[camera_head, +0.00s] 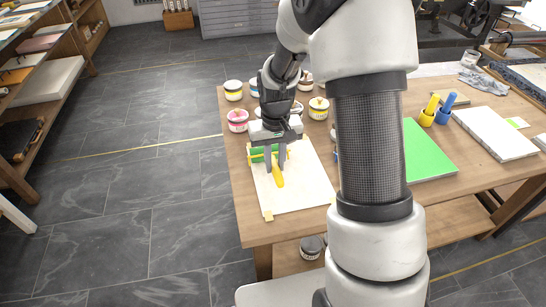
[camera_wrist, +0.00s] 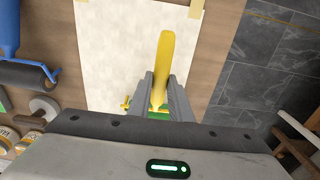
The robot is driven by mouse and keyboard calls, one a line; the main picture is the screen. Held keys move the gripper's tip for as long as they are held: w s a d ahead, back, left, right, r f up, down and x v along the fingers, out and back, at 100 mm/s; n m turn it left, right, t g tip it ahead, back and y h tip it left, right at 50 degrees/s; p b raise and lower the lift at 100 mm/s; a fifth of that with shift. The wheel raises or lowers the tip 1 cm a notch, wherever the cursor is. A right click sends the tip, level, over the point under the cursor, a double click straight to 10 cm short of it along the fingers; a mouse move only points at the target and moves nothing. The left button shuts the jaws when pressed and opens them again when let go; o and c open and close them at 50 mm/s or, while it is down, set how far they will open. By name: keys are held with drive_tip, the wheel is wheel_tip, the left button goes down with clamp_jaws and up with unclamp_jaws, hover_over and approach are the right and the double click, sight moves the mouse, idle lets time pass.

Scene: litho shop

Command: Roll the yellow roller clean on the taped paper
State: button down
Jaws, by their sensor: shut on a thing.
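My gripper (camera_head: 275,169) is shut on the handle of the yellow roller (camera_head: 278,178), low over the taped paper (camera_head: 303,190) on the wooden table. The roller's green-covered drum (camera_head: 257,156) lies across the far left part of the paper; I cannot tell whether it touches. In the wrist view, the yellow handle (camera_wrist: 165,45) passes between my fingers (camera_wrist: 160,92), and a little green shows behind them. Most of the drum is hidden there by my gripper. The paper (camera_wrist: 110,45) looks pale, with tape (camera_wrist: 196,9) at its edge.
Ink jars (camera_head: 237,120) stand behind the paper. A blue roller (camera_wrist: 12,38) lies beside it in the wrist view. Further right are a green sheet (camera_head: 428,153), a yellow holder (camera_head: 427,118), a blue holder (camera_head: 443,116) and a white slab (camera_head: 495,132). My arm hides the table's middle.

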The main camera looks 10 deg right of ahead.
drive_tip(key=shift+s, duration=7.6)
drive_tip(key=s+b, duration=0.1)
drive_tip(key=s, duration=0.2)
drive_tip(key=shift+s+b, duration=0.3)
drive_tip(key=shift+s, duration=0.05)
drive_tip(key=shift+w, duration=0.1)
drive_tip(key=shift+w+f+p, duration=0.1)
drive_tip(key=shift+w+p, duration=0.9)
drive_tip(key=shift+w, duration=10.75)
